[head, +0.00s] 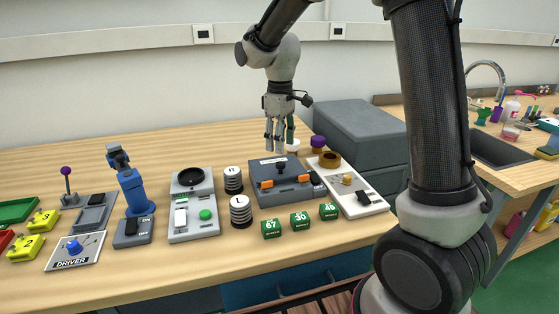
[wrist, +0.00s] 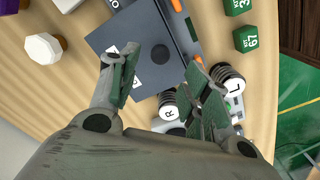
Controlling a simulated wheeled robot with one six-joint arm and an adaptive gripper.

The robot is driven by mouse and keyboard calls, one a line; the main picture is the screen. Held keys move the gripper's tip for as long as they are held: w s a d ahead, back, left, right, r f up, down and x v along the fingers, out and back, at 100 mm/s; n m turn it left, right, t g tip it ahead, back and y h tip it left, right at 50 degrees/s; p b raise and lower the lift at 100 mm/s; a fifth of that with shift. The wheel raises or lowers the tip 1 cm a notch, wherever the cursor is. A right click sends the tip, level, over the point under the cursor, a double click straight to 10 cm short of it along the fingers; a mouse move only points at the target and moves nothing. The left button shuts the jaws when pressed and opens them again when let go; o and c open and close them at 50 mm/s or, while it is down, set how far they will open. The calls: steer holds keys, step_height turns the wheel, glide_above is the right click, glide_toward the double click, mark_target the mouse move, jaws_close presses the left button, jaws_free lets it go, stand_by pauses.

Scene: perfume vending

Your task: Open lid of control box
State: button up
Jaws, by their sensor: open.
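The control box (head: 283,197) is a blue-grey box with orange latches on its front, standing on the wooden table. Its lid (head: 275,169) appears closed. My gripper (head: 279,148) hangs fingers-down above and slightly behind the box, apart from it. In the wrist view, the box lid (wrist: 150,35) shows beyond and between my open, empty gripper fingers (wrist: 163,78), with an orange latch at its upper right. The near part of the lid is partly hidden by the fingers.
Two striped cylinders (head: 240,210) stand left of the box, and green numbered cubes (head: 300,219) lie in front. A white panel with a brown ring (head: 330,160) is on the right. A large grey case (head: 360,130) stands behind right. The table's back left is clear.

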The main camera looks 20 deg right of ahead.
mark_target(281, 163)
step_height(281, 163, down, 7)
steer(key=shift+d+r, duration=0.1)
steer(key=shift+c, duration=0.2)
jaws_close()
